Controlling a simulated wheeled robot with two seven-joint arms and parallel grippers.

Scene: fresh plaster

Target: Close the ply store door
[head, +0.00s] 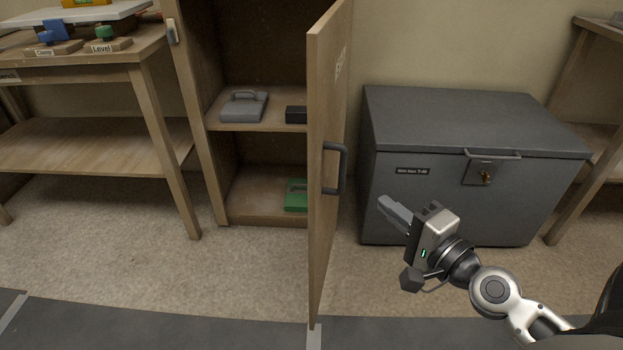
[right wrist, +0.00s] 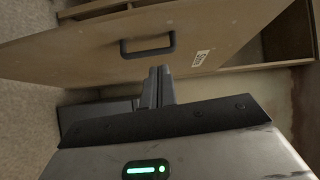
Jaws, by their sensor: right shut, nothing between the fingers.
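The ply store door (head: 323,190) is a wooden panel that stands wide open, swung out toward me from the cabinet (head: 196,130). Its dark bar handle (head: 341,168) is on the face turned to the right. My right gripper (head: 386,205) is shut and empty, to the right of the door and a little below the handle, apart from both. In the right wrist view the door (right wrist: 90,50) and its handle (right wrist: 148,46) lie beyond the closed fingers (right wrist: 158,80). My left gripper is not in view.
A grey metal chest (head: 450,120) with a latch stands right of the door, behind my right gripper. A wooden bench (head: 90,145) stands at left. Inside the cabinet are a grey case (head: 244,108), a black box (head: 296,114) and a green item (head: 296,195). The floor before the cabinet is clear.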

